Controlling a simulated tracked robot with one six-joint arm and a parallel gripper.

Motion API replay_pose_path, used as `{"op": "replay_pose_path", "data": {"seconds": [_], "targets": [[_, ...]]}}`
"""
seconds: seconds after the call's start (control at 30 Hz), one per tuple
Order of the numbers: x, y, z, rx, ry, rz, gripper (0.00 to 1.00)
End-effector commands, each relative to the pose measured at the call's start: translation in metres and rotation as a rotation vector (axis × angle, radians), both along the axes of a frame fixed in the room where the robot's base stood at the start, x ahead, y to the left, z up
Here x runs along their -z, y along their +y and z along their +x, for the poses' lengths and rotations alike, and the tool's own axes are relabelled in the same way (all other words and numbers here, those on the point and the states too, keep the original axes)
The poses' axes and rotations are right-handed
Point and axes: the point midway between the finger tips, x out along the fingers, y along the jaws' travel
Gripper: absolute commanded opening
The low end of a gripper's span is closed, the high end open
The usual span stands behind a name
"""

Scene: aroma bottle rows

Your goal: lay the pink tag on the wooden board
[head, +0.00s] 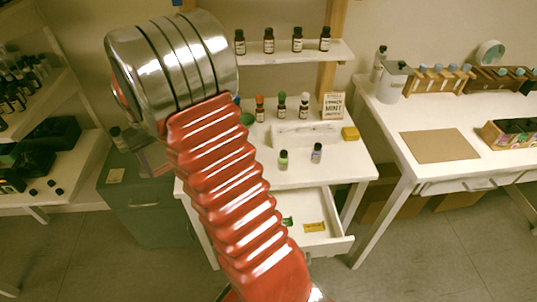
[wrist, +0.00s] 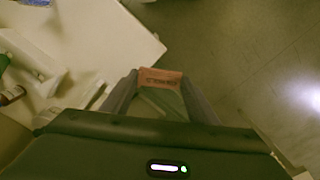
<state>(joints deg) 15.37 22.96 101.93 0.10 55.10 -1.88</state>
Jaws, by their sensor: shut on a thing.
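The pink tag (wrist: 160,78) shows in the wrist view with small dark print on it, too small to read. My gripper (wrist: 158,84) is shut on it, with the tag between the two grey fingertips. Below the tag, something pale green shows between the fingers; I cannot tell what it is. In the head view my red arm and its metal joint fill the middle, and the gripper and tag are hidden. The wooden board (head: 440,146) is a flat tan rectangle with bare top, lying on the right white table (head: 395,122).
The middle white desk (head: 345,168) has bottles, a yellow block (head: 350,134), a small sign (head: 333,106) and an open drawer (head: 328,247). A grey canister (head: 393,82), bottle racks (head: 440,78) and a wooden crate (head: 508,134) stand around the board. Floor shows beside the desk.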

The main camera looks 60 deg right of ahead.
Motion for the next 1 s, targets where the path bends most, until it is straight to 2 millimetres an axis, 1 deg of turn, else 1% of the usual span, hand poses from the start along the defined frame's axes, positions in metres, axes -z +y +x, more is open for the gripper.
{"op": "replay_pose_path", "data": {"seconds": [0.03,0.1,0.27,0.5,0.77,1.0], "targets": [[-0.001,-0.017,-0.005,0.029,0.0,0.0,0.33],[-0.002,-0.036,-0.012,0.062,-0.001,0.0,0.33],[-0.004,-0.079,-0.031,0.139,-0.001,0.001,0.33],[-0.007,-0.14,-0.065,0.252,-0.001,0.001,0.33],[-0.01,-0.199,-0.11,0.375,0.0,0.002,0.33],[-0.013,-0.248,-0.159,0.488,-0.001,0.003,0.33]]}}
